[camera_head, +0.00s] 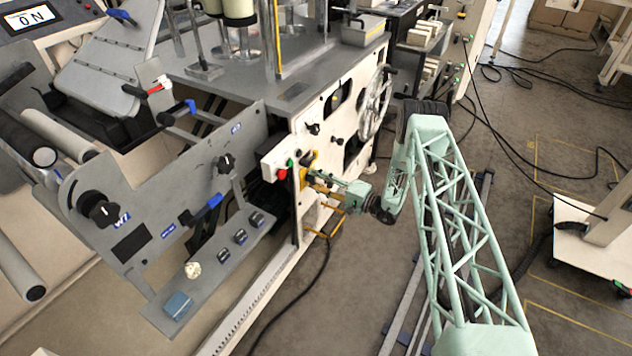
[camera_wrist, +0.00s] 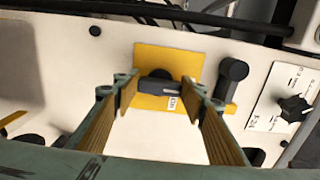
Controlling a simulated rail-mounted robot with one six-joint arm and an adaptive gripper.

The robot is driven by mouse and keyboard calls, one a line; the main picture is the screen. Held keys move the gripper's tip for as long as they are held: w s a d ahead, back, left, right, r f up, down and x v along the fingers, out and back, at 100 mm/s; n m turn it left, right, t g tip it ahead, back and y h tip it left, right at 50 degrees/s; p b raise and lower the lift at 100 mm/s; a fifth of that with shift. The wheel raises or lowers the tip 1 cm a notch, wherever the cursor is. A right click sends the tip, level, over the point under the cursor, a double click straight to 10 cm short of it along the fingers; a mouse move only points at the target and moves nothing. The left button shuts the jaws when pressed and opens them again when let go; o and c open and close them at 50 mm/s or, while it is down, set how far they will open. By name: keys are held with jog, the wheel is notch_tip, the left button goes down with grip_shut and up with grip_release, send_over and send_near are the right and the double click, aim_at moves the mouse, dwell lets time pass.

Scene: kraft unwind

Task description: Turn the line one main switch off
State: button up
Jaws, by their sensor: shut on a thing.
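The main switch (camera_wrist: 158,87) is a dark rotary handle on a yellow plate (camera_wrist: 150,58), set in a cream machine panel. In the wrist view its bar lies roughly level, with a small white label below it. My gripper (camera_wrist: 160,92) has one tan-padded fingertip at each end of the bar and is shut on it. In the head view my gripper (camera_head: 316,178) reaches the yellow plate (camera_head: 308,160) at the panel's lower front corner; the handle itself is hard to make out there.
Close right of the switch in the wrist view are a black lever (camera_wrist: 232,72) and a black knob (camera_wrist: 294,106) on a white label plate. In the head view, a box with red and green buttons (camera_head: 283,169) sits left, a handwheel (camera_head: 375,103) above. A display (camera_head: 30,18) reads ON.

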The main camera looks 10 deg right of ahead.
dwell(0.4)
jog(key=o, duration=0.9)
jog(key=shift+c, duration=0.2)
jog(key=v, duration=1.2)
